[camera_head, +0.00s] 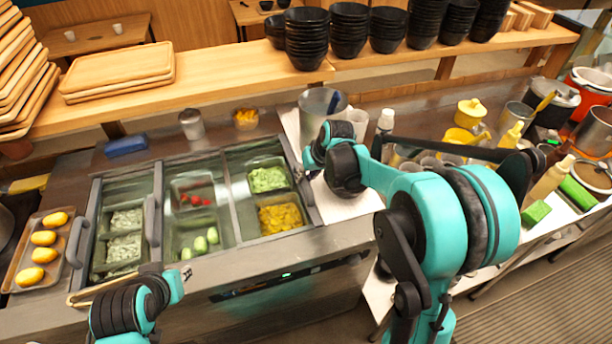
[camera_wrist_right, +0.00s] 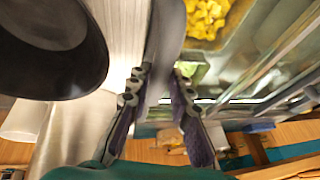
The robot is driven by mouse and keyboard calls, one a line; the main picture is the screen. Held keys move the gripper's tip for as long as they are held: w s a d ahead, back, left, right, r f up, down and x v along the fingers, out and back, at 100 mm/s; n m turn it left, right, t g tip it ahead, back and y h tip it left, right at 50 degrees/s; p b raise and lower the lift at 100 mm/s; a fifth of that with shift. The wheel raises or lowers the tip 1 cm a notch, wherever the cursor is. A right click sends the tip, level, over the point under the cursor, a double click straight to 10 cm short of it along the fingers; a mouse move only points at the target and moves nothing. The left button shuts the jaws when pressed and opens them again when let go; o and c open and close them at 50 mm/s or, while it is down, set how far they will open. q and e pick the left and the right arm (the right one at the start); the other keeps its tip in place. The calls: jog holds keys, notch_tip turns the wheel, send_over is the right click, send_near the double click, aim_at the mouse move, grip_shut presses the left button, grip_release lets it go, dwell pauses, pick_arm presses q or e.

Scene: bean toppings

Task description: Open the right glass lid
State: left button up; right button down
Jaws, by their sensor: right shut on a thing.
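The food counter has glass-covered compartments. The right glass lid (camera_head: 243,160) lies over the right compartment, which holds green and yellow toppings; it looks flat, though a slight lift is hard to rule out. Its grey handle (camera_wrist_right: 164,50) runs between the fingers of my right gripper (camera_wrist_right: 157,93) in the wrist view, and the gripper is shut on it. In the head view my right gripper (camera_head: 311,172) is small at the lid's right edge, partly hidden by my own wrist. My left arm is at the bottom left; its fingers are too unclear to read.
The left handle (camera_head: 78,241) and middle handle (camera_head: 151,220) stand up from the counter. A tray of yellow items (camera_head: 41,250) is at far left. Black bowls (camera_head: 307,38) stack on the wooden shelf (camera_head: 225,68). Bottles and pots crowd the right table. A dark round pan-like object (camera_wrist_right: 48,45) is beside the right gripper.

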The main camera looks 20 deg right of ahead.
jog(key=a, duration=2)
jog(key=shift+s, duration=0.35)
jog(key=c, duration=1.4)
grip_release()
jog(key=shift+o, duration=0.2)
jog(key=shift+d+r, duration=0.1)
jog(key=v, duration=1.1)
jog(key=shift+s+r, duration=0.2)
jog(key=shift+r, duration=0.15)
jog(key=shift+d, duration=0.1)
jog(key=s+d+f+t+h, duration=0.1)
jog(key=s+d+f, duration=0.2)
jog(key=s+d, duration=0.5)
jog(key=s+d+f+t+h+b, duration=0.1)
jog(key=s+d+f, duration=0.2)
jog(key=s+d, duration=0.6)
jog(key=s, duration=0.3)
jog(key=shift+d+f+t+b, duration=0.2)
jog(key=shift+t+b, duration=0.1)
jog(key=shift+t, duration=0.1)
